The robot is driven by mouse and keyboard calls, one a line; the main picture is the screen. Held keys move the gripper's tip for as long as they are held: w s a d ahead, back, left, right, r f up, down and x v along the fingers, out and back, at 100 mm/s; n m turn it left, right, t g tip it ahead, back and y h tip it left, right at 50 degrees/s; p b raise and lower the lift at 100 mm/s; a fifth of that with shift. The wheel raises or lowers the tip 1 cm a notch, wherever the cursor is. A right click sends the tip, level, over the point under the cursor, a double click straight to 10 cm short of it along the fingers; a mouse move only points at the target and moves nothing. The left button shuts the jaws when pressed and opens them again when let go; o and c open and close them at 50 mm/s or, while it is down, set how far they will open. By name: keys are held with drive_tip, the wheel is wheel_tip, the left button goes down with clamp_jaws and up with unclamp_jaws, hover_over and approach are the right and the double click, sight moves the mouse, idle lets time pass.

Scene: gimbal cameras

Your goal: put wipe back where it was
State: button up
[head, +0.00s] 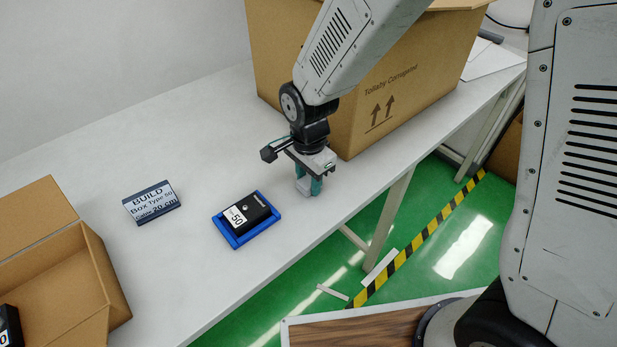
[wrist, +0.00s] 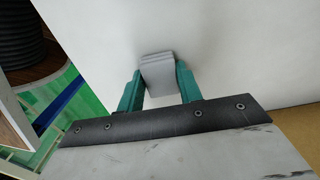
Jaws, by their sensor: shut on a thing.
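My gripper (head: 309,181) points down over the white table, in front of the large cardboard box. Its two green fingers show in the wrist view (wrist: 160,85), closed on a small grey folded wipe (wrist: 157,72). In the head view the wipe (head: 303,188) shows at the fingertips, low over the table near its front edge. I cannot tell whether it touches the table top.
A black box marked 50 (head: 248,213) lies in a blue tray (head: 270,226) left of my gripper. The large cardboard box (head: 420,75) stands close behind my gripper.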

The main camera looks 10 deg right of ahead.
sight(309, 181)
drive_tip(key=o, duration=1)
drive_tip(key=shift+f, duration=0.15)
drive_tip(key=shift+c, duration=0.2)
wheel_tip(309, 181, up, 12)
drive_tip(key=shift+r, duration=0.2)
